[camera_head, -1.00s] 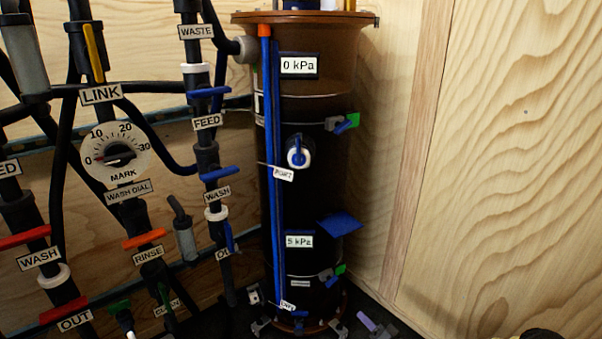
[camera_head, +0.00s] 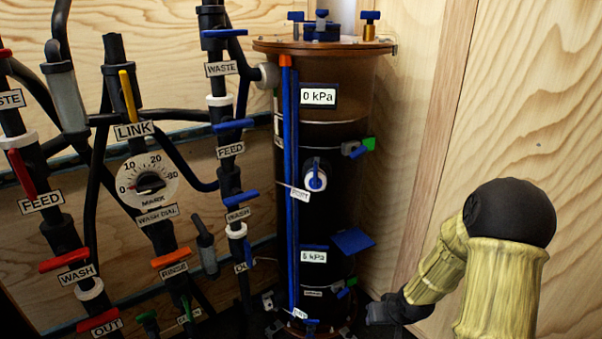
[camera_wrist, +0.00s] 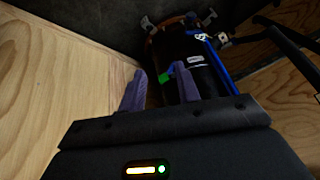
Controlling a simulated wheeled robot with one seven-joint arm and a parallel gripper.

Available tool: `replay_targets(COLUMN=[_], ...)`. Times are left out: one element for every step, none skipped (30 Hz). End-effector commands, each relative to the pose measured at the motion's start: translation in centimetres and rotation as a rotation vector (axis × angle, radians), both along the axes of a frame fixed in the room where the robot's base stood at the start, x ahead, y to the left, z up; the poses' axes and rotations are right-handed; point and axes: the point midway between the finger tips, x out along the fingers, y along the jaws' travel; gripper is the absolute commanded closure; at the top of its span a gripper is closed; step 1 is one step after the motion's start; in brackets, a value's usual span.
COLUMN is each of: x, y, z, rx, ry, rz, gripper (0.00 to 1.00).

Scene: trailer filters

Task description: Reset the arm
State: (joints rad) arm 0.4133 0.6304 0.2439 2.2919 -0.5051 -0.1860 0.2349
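My gripper (camera_wrist: 182,82) shows in the wrist view with its two purple fingers spread apart and nothing between them. Beyond the fingers is the foot of the dark filter column (camera_wrist: 190,62), seen tilted; I cannot tell how near the fingertips are to it. In the head view my arm, in a yellow sleeve with a black elbow, is bent at the right. Its forearm reaches down towards the base of the filter column (camera_head: 345,210). The fingers cannot be made out clearly there.
Black pipes with blue, red and orange valve handles and a wash dial (camera_head: 148,184) fill the left. A blue flap (camera_head: 352,241) juts from the column's right side. A plywood wall (camera_head: 540,110) stands close behind my arm.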

Motion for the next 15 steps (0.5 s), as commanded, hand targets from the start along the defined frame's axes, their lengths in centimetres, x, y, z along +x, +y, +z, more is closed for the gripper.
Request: replay_targets(x=[-0.8,-1.3,-2.1,-2.7,-3.3,-4.2,-4.8,-5.5,-6.4,-7.1,-7.8,-8.7,-9.3,-9.9,-10.6], y=[0.3,0.4,0.6,0.7,0.8,1.0,1.3,1.4,1.7,2.0,2.2,2.4,2.7,2.9,3.1], z=[2.4,3.4,4.6,5.6,6.5,7.8,8.7,9.6,10.8,11.6,12.4,13.3,13.9,14.5,15.2], rx=[-0.035,-0.053,-0.074,-0.089,-0.103,-0.118,-0.129,-0.137,-0.147,-0.152,-0.155,-0.158,-0.16,-0.16,-0.158], ry=[0.013,0.025,0.039,0.05,0.06,0.075,0.083,0.092,0.105,0.113,0.124,0.133,0.14,0.148,0.156], rz=[0.002,0.001,-0.003,-0.003,-0.006,-0.011,-0.015,-0.018,-0.023,-0.025,-0.029,-0.035,-0.034,-0.039,-0.043], gripper=[0.67,0.67,0.67,0.67,0.67,0.67,0.67,0.67,0.67,0.67,0.67,0.67,0.67,0.67,0.67])
